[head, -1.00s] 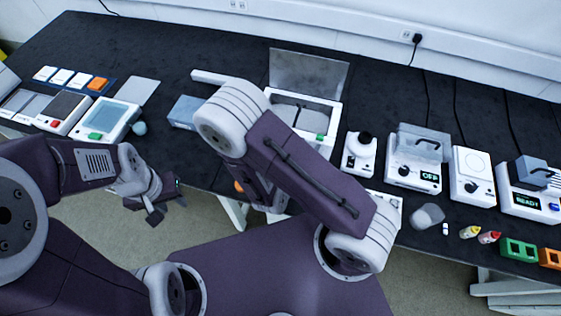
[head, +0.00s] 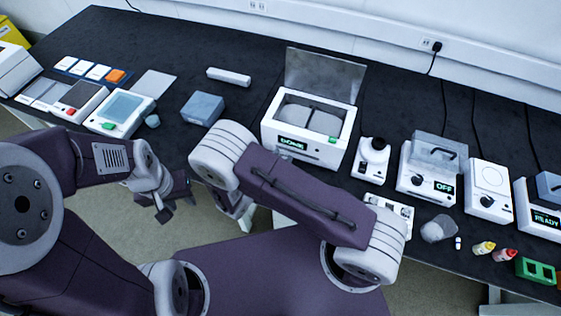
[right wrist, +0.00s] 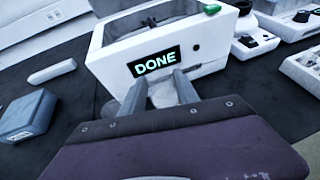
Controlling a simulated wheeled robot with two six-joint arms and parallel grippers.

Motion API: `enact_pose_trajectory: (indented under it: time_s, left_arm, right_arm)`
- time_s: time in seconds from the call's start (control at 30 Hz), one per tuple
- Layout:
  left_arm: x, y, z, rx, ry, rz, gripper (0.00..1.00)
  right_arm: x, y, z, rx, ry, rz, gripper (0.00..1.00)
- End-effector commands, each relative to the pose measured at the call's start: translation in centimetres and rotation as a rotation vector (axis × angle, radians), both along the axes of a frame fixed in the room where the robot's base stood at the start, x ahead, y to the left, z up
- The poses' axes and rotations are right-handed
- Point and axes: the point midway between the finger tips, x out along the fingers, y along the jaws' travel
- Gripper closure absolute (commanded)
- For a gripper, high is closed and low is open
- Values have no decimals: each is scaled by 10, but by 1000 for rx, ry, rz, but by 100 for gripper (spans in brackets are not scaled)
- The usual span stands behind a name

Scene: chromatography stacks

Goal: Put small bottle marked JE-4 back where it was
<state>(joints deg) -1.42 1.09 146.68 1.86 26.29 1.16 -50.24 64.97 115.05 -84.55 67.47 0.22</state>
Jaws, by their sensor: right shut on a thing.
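My right gripper (right wrist: 160,88) is shut on a small pale thing (right wrist: 163,94) between its fingertips, in front of the white machine (right wrist: 208,60) in the right wrist view. I cannot read a JE-4 mark on it, and my gripper hides part of it. In the head view, my right arm covers this gripper. The same machine (head: 268,130) has its clear lid raised and its display reads DONE. My left gripper (head: 178,207) is open and empty, off the table's front edge at the left.
A blue-grey box (head: 203,108) and a white bar (head: 229,77) lie left of the machine. A small white vial (head: 458,243), yellow bottle (head: 484,248), red bottle (head: 505,255) and green rack (head: 535,270) stand at the right front. The dark table is clear around the bar.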

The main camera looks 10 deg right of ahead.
Motion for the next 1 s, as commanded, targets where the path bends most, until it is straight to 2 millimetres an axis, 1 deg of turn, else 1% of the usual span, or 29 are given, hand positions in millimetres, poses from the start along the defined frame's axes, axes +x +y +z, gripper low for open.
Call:
enact_pose_trajectory:
  time_s: [0.03,0.1,0.17,0.4,0.5,0.53,0.57,0.6,0.87,1.0]
  left_arm:
    - [0,0,1,0,0,0,64]
    - [0,0,1,0,0,0,64]
    - [0,0,1,0,0,0,64]
    - [0,0,1,0,0,0,64]
    - [0,0,-3,0,0,0,64]
    - [0,0,-3,0,0,0,64]
    - [0,0,-2,0,0,0,64]
    - [0,0,-1,0,0,0,64]
    - [0,0,-1,0,0,0,64]
    - [0,0,5,0,0,0,64]
  right_arm:
    - [-1,-1,-10,-4,3,0,100]
    - [-1,-1,-21,-4,2,0,100]
    - [-1,-1,-26,-2,0,-1,100]
    - [0,-1,-27,-1,0,-1,100]
    - [0,-1,-31,-1,0,-1,100]
    - [0,-1,-31,0,0,-1,60]
    - [0,-1,-30,0,0,-1,52]
    - [0,-1,-30,0,0,-1,41]
    - [0,-1,-30,0,0,0,41]
    - [-1,1,-23,0,0,-1,41]
